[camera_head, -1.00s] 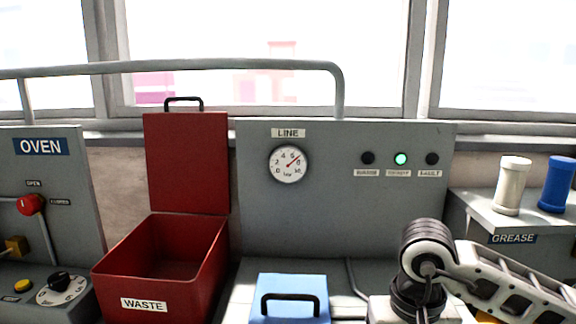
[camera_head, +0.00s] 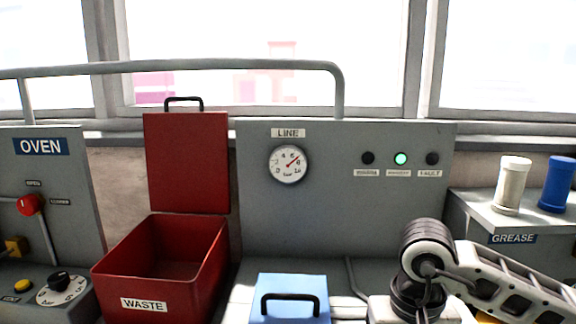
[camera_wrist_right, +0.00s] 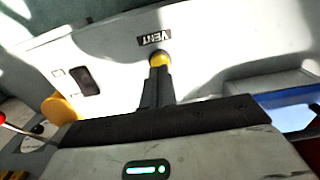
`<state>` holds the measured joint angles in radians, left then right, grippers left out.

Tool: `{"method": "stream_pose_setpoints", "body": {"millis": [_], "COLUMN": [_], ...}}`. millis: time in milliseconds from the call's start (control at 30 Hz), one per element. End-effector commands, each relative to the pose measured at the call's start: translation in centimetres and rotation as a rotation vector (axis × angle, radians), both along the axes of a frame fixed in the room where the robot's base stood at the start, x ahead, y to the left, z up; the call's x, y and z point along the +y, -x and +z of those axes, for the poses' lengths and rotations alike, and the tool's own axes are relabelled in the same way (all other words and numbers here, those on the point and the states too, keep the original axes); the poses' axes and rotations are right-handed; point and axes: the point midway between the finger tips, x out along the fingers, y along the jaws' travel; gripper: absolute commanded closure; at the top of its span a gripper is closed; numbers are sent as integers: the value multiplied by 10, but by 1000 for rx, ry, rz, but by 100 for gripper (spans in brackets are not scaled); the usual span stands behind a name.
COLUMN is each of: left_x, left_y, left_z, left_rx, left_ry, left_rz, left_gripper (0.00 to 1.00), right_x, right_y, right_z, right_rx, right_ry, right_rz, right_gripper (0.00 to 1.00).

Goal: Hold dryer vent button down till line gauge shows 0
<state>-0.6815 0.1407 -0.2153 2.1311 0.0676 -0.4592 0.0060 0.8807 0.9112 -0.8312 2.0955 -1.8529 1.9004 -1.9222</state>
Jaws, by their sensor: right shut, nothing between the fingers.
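The line gauge (camera_head: 288,164) is a round white dial under the LINE label on the grey panel (camera_head: 330,220). Its red needle points up and right, between about 6 and 8. In the right wrist view, the yellow vent button (camera_wrist_right: 160,59) sits just below the upside-down VENT label (camera_wrist_right: 154,39) on a pale surface. My right gripper (camera_wrist_right: 158,72) is shut and empty, its fingertips at the button and covering part of it. I cannot tell how far the button is pressed. In the head view my right arm hides the button. My left gripper is not in view.
A green lamp (camera_head: 400,158) is lit between two dark ones. A blue lidded box (camera_head: 290,288) and an open red WASTE bin (camera_head: 150,285) stand left of my right arm. Grease cylinders (camera_head: 512,185) stand at right. The OVEN panel (camera_head: 75,190) is at left.

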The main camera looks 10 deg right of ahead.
Motion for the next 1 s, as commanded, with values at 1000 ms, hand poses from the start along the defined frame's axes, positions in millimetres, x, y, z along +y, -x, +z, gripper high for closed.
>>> {"method": "stream_pose_setpoints", "body": {"millis": [1000], "left_x": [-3], "left_y": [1], "left_z": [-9], "left_rx": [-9], "left_ry": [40], "left_rz": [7], "left_gripper": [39], "right_x": [0], "right_y": [0], "right_z": [-21], "right_rx": [1], "right_ry": [0], "right_rz": [0], "right_gripper": [100]}}
